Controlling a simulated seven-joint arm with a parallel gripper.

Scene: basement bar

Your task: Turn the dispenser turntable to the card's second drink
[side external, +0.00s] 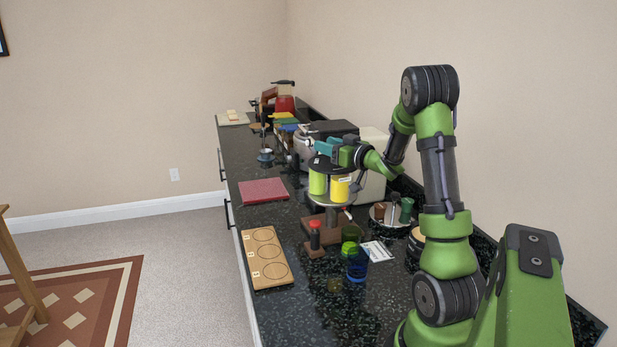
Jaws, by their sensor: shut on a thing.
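The dispenser turntable stands on the counter in the middle of the side view, with a dark round top plate (325,164) over a lime canister (317,182) and a yellow canister (340,188). A pale lower disc and a brown base (320,222) are beneath them. My gripper (309,145) reaches in from the right, just above the top plate. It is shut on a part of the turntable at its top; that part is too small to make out. A white printed card (377,251) lies in front of the turntable; its text is unreadable.
A wooden board with three circles (265,258) lies at the counter's left edge. A red mat (263,190) lies behind the board. A round tray (380,217) stands right.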

